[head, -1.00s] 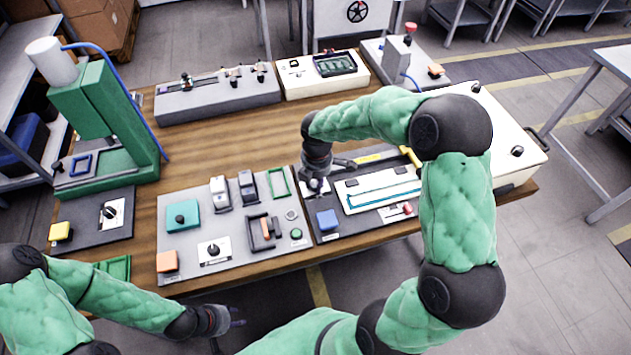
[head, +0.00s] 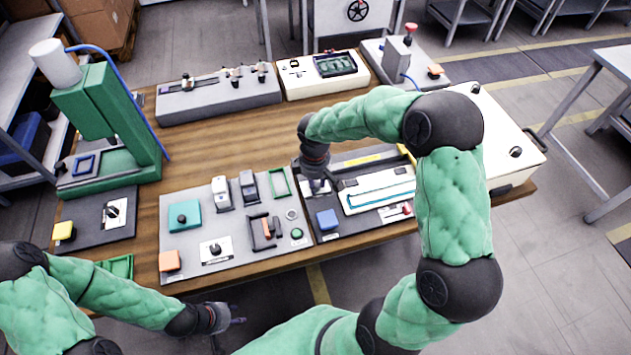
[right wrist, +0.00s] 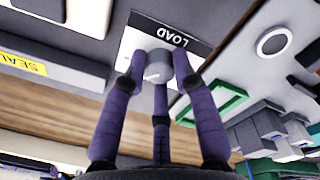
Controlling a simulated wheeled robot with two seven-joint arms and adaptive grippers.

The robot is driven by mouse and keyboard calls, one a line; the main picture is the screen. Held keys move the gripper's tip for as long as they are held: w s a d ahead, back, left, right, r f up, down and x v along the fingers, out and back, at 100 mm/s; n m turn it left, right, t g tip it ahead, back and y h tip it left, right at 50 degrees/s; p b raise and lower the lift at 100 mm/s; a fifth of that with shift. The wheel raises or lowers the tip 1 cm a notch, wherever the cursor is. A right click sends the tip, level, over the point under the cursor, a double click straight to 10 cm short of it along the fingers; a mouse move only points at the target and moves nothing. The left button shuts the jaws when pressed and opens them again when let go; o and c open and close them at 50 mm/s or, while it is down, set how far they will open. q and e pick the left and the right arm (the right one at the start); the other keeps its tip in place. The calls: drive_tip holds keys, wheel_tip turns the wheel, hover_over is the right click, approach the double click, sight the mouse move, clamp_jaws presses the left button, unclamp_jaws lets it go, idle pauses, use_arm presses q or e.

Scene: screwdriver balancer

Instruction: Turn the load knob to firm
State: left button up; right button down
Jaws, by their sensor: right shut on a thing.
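The load knob (right wrist: 157,66) is a grey round knob with a white mark, on a white plate with a black strip reading LOAD in the right wrist view. My right gripper (right wrist: 158,80) has its dark purple fingers closed around the knob. In the head view my right gripper (head: 317,186) points down at the left end of the dark panel (head: 345,228) and hides the knob. The "firm" marking cannot be read. My left gripper (head: 234,318) is low in the head view, in front of the table's front edge, away from the knob. Its fingers are too small to judge.
A blue block (head: 327,219) sits just in front of the right gripper. A grey panel (head: 180,240) with switches and another knob lies to the left. A long white tray (head: 375,190) lies to the right. Bare wooden tabletop (head: 215,145) shows behind.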

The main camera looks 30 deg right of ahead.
drive_tip(key=shift+m, duration=1.4)
drive_tip(key=shift+f, duration=0.1)
drive_tip(key=c, duration=1)
unclamp_jaws()
drive_tip(key=r, duration=1.2)
drive_tip(key=shift+s+a, duration=0.15)
drive_tip(key=shift+a, duration=0.1)
